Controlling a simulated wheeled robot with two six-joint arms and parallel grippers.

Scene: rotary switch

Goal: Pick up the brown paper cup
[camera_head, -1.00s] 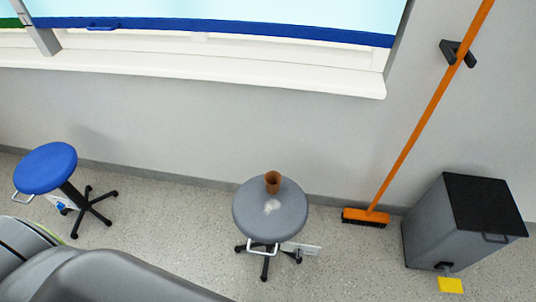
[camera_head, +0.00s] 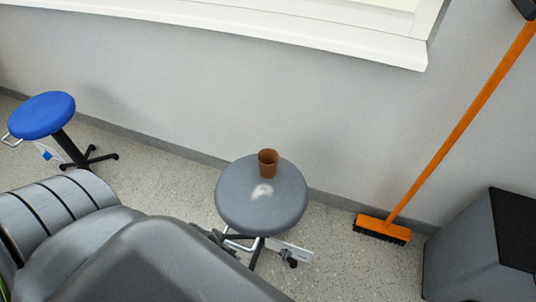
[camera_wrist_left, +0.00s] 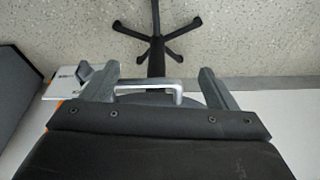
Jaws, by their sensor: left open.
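The brown paper cup (camera_head: 268,163) stands upright on the back part of the round grey stool seat (camera_head: 245,205) in the head view. My left arm comes in from the lower left, and its gripper end (camera_head: 218,238) is partly hidden at the front left edge of the stool, below and short of the cup. In the left wrist view my left gripper (camera_wrist_left: 158,82) is open, with its two fingers apart and a silver stool handle (camera_wrist_left: 150,86) showing between them. The cup is not in that view. My right gripper is not in view.
A blue stool (camera_head: 41,115) stands at the left. An orange broom (camera_head: 455,135) leans on the wall at the right, beside a grey bin (camera_head: 460,265) with a black top. The wall is close behind the grey stool. Open floor lies between the stools.

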